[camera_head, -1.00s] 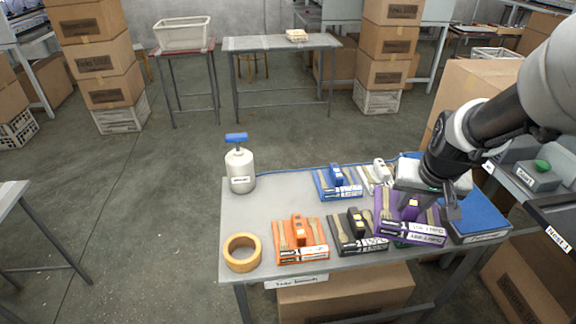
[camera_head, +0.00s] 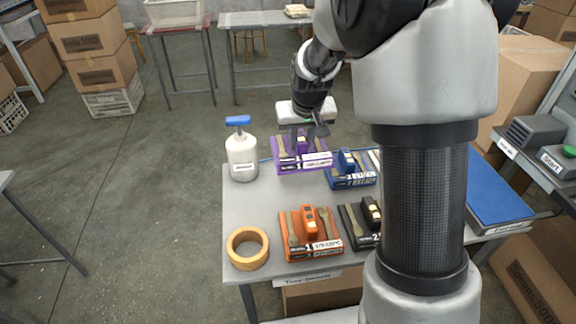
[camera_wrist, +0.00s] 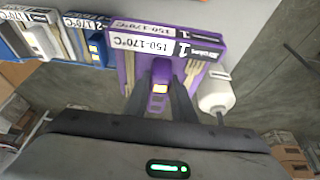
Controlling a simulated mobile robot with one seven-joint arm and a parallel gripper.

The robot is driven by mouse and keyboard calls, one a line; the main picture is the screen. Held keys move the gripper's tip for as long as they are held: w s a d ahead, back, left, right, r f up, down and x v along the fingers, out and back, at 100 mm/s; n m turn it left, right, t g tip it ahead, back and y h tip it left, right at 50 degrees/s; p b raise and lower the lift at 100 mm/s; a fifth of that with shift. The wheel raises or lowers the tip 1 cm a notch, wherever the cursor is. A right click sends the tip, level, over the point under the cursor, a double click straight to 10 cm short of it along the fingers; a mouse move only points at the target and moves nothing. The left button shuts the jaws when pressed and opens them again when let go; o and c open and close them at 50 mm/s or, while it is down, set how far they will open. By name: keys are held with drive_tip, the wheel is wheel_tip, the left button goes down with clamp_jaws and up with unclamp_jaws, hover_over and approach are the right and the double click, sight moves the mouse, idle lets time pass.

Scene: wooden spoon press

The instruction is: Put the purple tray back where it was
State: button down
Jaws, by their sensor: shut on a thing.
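The purple tray (camera_head: 303,162) is in my gripper (camera_head: 304,132), at the back left of the grey table (camera_head: 241,222). It appears held above the table, between the white bottle and the blue tray. In the wrist view the purple tray (camera_wrist: 206,42) shows a "150-170°C" label, and the fingers (camera_wrist: 160,100) are closed on its dark purple handle block. A wooden fork lies in it. What lies directly beneath the tray is hidden.
A white bottle with a blue top (camera_head: 241,153) stands left of the purple tray. A blue tray (camera_head: 351,170) is close on its right. An orange tray (camera_head: 310,233), a black tray (camera_head: 362,222) and a tape roll (camera_head: 248,248) are in front. My arm hides the table's right part.

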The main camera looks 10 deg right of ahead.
drive_tip(key=w+f+b, duration=0.2)
drive_tip(key=w+f, duration=0.3)
drive_tip(key=w, duration=0.1)
drive_tip(key=shift+f, duration=0.15)
wheel_tip(320, 180, down, 5)
drive_tip(key=shift+f+b, duration=0.2)
drive_tip(key=shift+b, duration=0.3)
drive_tip(key=shift+f+b, duration=0.4)
drive_tip(key=shift+f, duration=1.6)
drive_tip(key=shift+f, duration=0.2)
drive_tip(key=c, duration=1.5)
unclamp_jaws()
